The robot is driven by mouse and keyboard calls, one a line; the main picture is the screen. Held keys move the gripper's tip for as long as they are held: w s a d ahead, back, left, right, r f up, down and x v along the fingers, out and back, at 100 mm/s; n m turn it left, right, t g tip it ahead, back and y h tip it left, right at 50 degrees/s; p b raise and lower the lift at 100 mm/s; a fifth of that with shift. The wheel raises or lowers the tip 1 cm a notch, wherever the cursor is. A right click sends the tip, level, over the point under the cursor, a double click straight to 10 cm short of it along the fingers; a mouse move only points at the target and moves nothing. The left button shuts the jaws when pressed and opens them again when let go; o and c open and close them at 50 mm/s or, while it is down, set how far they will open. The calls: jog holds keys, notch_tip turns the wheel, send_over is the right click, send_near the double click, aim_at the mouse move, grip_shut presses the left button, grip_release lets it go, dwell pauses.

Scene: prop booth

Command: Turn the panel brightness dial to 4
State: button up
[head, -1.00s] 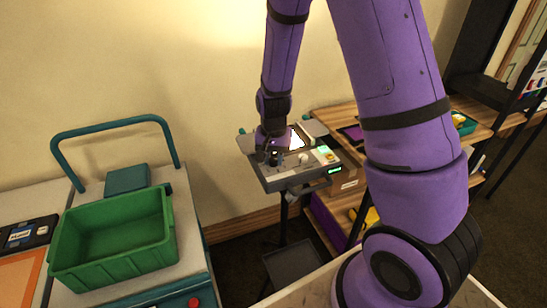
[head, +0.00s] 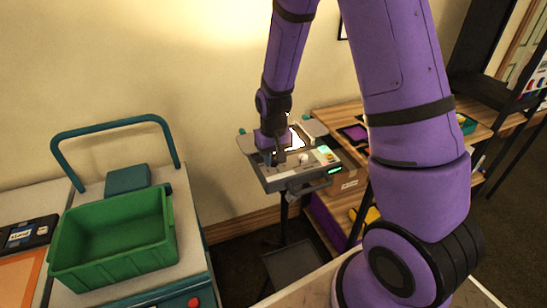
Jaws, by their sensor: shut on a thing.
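The control panel (head: 266,174) is a grey box on a stand in the middle of the head view, with a bright screen (head: 296,140) and a small green readout (head: 335,170). My gripper (head: 277,159) points down at the panel's left part, its fingers at the panel face. It is shut on a dial there, which the fingers mostly hide. A pale round knob (head: 304,158) shows just to the right of the fingers, apart from them. The dial's marks and the readout's figures are too small to read.
A green bin (head: 115,245) stands on a grey cart with a teal handle (head: 112,127) at left. A red button (head: 194,302) is on the cart's front. Wooden shelving (head: 340,118) stands close behind and right of the panel. A beige wall is behind.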

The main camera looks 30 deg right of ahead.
aim_at(273, 159)
dwell(0.3)
jog(key=o, duration=0.9)
jog(key=shift+o, duration=0.2)
notch_tip(273, 159, up, 11)
jog(key=shift+f, duration=0.1)
jog(key=s+r+t, duration=0.3)
jog(key=s+r, duration=0.6)
jog(key=r, duration=0.5)
jog(key=s+r+t, duration=0.1)
jog(key=s+r, duration=0.2)
jog(key=s, duration=0.4)
jog(key=s+r+n+t, duration=0.1)
jog(key=s+r, duration=0.3)
jog(key=s, duration=0.3)
jog(key=shift+a+n, duration=0.15)
jog(key=shift+n, duration=0.15)
